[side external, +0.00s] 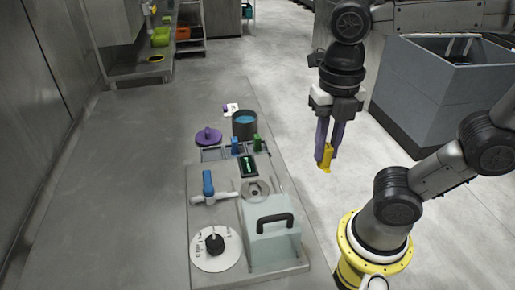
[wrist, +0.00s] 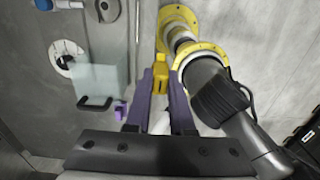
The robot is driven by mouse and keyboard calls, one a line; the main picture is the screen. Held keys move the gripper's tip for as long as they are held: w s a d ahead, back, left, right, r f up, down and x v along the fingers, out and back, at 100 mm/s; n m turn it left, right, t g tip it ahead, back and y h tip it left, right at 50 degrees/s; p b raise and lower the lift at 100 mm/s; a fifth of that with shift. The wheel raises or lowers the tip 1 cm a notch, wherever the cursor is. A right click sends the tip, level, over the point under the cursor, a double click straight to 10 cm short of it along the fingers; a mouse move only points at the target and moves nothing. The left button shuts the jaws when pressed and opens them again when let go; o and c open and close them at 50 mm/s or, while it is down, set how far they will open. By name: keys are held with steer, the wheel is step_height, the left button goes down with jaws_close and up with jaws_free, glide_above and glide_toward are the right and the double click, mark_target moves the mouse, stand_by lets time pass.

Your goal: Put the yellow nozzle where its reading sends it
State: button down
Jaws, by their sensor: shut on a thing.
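The yellow nozzle (side external: 326,158) is held between the purple fingers of my gripper (side external: 325,150), in the air to the right of the grey work panel (side external: 205,219). In the wrist view the yellow nozzle (wrist: 160,91) sits between the fingertips of my gripper (wrist: 160,82). A blue nozzle (side external: 235,145) and a green nozzle (side external: 257,143) stand on the panel. A small dark display (side external: 248,166) with a green mark lies in front of them; its reading is too small to make out. A dark pot (side external: 244,124) holding blue liquid stands behind.
A clear cover (side external: 272,245) with a black handle stands at the panel's front right. Near it are a white dial (side external: 215,250), a blue-handled valve (side external: 208,186) and a metal ring (side external: 256,190). A purple knob (side external: 208,137) is at the back left. A grey bin (side external: 440,95) stands at right.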

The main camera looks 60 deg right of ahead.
steer(key=w+a+r+n, duration=0.1)
steer(key=w+r, duration=0.2)
steer(key=w, duration=0.4)
steer(key=m, duration=0.1)
glide_above(213, 156)
steer(key=shift+f, duration=7.95)
steer(key=shift+f, duration=1.15)
steer(key=c, duration=0.7)
jaws_free()
